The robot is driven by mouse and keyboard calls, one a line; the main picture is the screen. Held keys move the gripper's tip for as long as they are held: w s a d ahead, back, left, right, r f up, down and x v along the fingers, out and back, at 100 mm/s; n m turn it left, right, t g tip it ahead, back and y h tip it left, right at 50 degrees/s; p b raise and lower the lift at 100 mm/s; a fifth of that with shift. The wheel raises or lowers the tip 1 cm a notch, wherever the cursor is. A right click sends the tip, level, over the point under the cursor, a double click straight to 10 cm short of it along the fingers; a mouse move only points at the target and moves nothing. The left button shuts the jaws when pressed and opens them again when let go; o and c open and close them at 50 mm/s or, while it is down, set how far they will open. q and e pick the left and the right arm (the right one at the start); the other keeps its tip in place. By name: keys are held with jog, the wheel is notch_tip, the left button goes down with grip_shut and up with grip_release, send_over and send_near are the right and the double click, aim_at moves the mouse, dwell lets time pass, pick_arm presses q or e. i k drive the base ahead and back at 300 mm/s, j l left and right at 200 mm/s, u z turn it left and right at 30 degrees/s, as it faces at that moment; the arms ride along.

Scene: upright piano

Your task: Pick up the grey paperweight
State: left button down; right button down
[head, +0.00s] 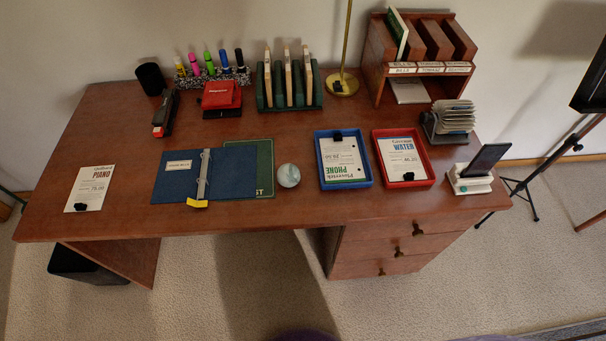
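A round grey-white ball with a marbled look, the grey paperweight (288,175), rests on the brown desk (300,215) near its front edge. It sits just right of the green board (265,172) under the blue binder (225,172), and left of the blue tray (371,182). There is a gap between the ball and the tray. Nothing covers the ball. Neither of my grippers shows in the head view.
A red tray (432,181) and a phone on a white stand (475,176) are to the right. A green rack (318,104), pen holder (220,80), red box (221,96) and wooden sorter (379,50) line the back. The desk in front of the ball is clear.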

aim_at(289, 175)
jog(key=i+j+z, duration=0.2)
jog(key=j+z, duration=0.15)
jog(key=j, duration=0.8)
jog(key=j+z, duration=0.4)
jog(key=j, duration=0.75)
